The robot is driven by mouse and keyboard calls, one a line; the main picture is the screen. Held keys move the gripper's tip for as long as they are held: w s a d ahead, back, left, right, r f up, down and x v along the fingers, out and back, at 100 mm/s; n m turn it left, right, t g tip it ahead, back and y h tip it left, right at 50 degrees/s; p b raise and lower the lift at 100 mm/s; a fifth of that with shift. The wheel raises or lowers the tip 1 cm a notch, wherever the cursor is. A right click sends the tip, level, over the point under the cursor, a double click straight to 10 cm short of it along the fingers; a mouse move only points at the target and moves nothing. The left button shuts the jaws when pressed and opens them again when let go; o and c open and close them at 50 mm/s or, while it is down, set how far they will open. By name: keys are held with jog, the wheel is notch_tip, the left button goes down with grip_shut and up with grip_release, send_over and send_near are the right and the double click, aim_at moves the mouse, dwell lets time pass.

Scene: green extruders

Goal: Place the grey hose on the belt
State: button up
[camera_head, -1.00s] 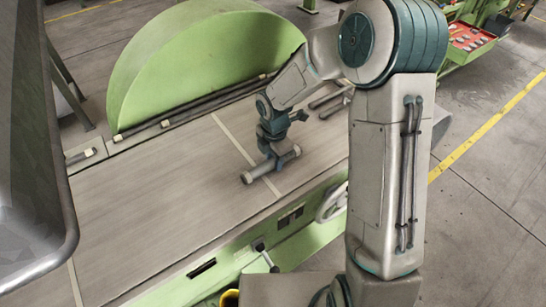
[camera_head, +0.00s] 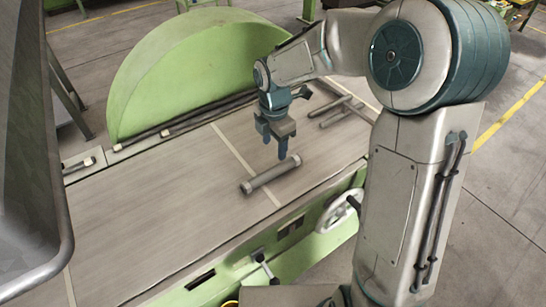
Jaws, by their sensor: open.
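The grey hose (camera_head: 271,174) is a short cylinder with paler ends. It lies on the grey belt (camera_head: 165,215) of the green machine, across the pale line that runs over the belt. My gripper (camera_head: 273,152) points down just above and behind the hose. Its two fingers are apart with nothing between them, and it looks clear of the hose.
A large green half-round guard (camera_head: 185,75) stands at the belt's back edge, with dark rods along its foot. Loose grey rods (camera_head: 338,110) lie right of my gripper. A handwheel (camera_head: 338,212) and a lever (camera_head: 264,264) stick out at the front. The belt's left part is bare.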

jog(key=s+d+r+m+t, duration=0.2)
jog(key=s+d+r+m, duration=0.3)
jog(key=m, duration=0.7)
jog(key=s+d+r+m+t, duration=0.1)
jog(key=s+d+r+m, duration=0.4)
jog(key=s+d+m, duration=0.3)
jog(key=s+m, duration=0.4)
jog(key=s, duration=0.2)
jog(key=shift+s+d+m+t, duration=0.25)
jog(key=shift+d+m+t, duration=0.1)
jog(key=shift+m+t, duration=0.05)
